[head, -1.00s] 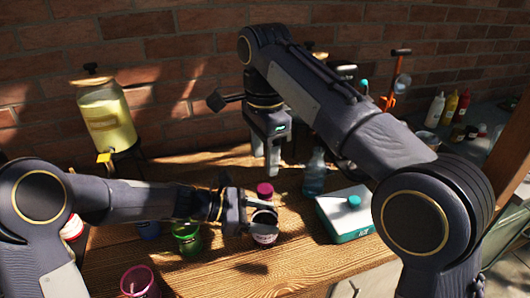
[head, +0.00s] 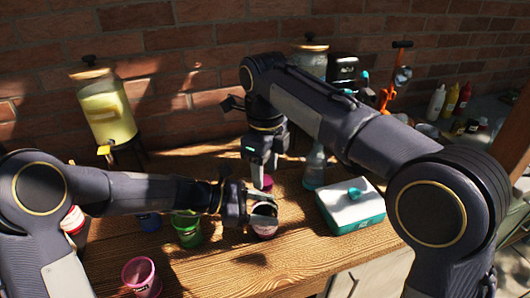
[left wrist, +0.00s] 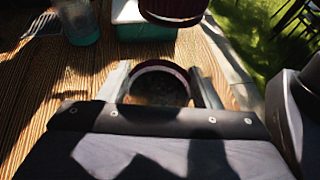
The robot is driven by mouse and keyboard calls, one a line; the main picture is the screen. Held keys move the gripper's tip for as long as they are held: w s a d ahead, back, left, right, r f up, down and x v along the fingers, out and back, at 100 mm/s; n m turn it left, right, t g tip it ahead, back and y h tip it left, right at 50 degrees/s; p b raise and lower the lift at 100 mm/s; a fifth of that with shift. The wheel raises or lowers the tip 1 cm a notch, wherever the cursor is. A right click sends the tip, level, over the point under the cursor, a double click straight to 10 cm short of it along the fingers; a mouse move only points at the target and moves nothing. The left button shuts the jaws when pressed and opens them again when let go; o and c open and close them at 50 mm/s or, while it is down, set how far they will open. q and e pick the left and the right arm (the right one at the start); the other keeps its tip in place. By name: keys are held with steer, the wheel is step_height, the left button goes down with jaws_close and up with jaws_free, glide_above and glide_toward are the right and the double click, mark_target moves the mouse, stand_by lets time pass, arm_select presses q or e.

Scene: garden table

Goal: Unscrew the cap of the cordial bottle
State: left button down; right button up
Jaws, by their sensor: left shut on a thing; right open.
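The cordial bottle (head: 264,229) stands at the middle front of the table, dark-bodied with a pale label. My left gripper (head: 262,211) is shut on its body from the left; its fingers flank the bottle in the left wrist view (left wrist: 160,86). The pink-red cap (head: 267,183) shows above the body, partly hidden by my right gripper. In the left wrist view, its ridged lower part (left wrist: 174,8) shows at the top edge. My right gripper (head: 265,178) points down, open, its fingers at the cap; I cannot tell whether they touch it.
A white and teal cool box (head: 350,212) stands right of the bottle, and a clear bluish bottle (head: 314,168) behind. Green (head: 187,230) and pink (head: 141,276) cups are at left. A drink dispenser (head: 107,112) is at the back left. The front centre table is clear.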

steer(key=shift+f, duration=1.05)
